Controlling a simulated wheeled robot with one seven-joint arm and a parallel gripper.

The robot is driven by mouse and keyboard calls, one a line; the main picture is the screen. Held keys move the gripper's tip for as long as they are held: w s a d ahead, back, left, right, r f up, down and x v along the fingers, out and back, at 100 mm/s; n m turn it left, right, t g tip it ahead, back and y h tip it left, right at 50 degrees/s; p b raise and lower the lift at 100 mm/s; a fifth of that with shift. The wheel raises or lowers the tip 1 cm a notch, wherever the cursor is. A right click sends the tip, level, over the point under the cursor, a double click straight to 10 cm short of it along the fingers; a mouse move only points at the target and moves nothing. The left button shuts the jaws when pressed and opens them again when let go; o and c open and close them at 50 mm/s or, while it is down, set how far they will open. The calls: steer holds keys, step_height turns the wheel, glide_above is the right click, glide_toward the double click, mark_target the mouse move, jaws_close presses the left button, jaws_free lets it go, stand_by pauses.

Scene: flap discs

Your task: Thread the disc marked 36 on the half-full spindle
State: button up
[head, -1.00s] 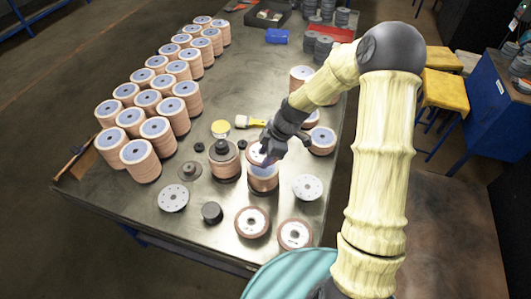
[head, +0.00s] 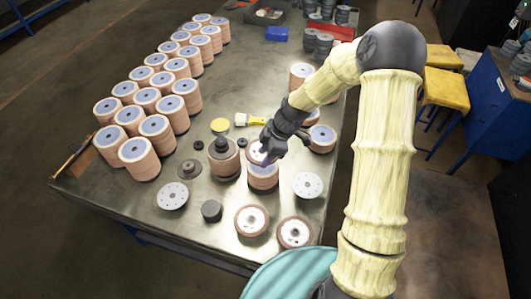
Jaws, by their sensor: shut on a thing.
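My gripper (head: 266,156) points down over the front middle of the bench. It is shut on a flap disc (head: 254,152), a tan-rimmed disc partly hidden by the fingers. Just below is a short stack of discs (head: 263,181) with a bluish top; I cannot tell whether the held disc touches it. To its left, another stack of tan discs (head: 225,165) has a dark hub or post (head: 222,146) on top. No printed number is readable, so I cannot tell which disc is marked 36. Any spindle inside the stack below my gripper is hidden.
Rows of tall disc stacks (head: 139,160) fill the left of the metal bench (head: 235,215). Loose discs (head: 172,196) (head: 308,185) (head: 251,220) (head: 294,232) and a black cylinder (head: 211,211) lie in front. A yellow-handled brush (head: 248,120) lies behind my gripper. More stacks (head: 322,139) stand at right.

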steer(key=shift+f, duration=0.15)
steer(key=shift+a+f, duration=0.1)
steer(key=shift+f, duration=0.05)
steer(key=shift+s+f+b, duration=0.1)
steer(key=shift+b, duration=0.2)
steer(key=o, duration=0.8)
steer(key=shift+f, duration=0.1)
steer(key=o, duration=0.5)
steer(key=b+v, duration=0.3)
steer(key=v, duration=1.4)
steer(key=shift+d, duration=0.2)
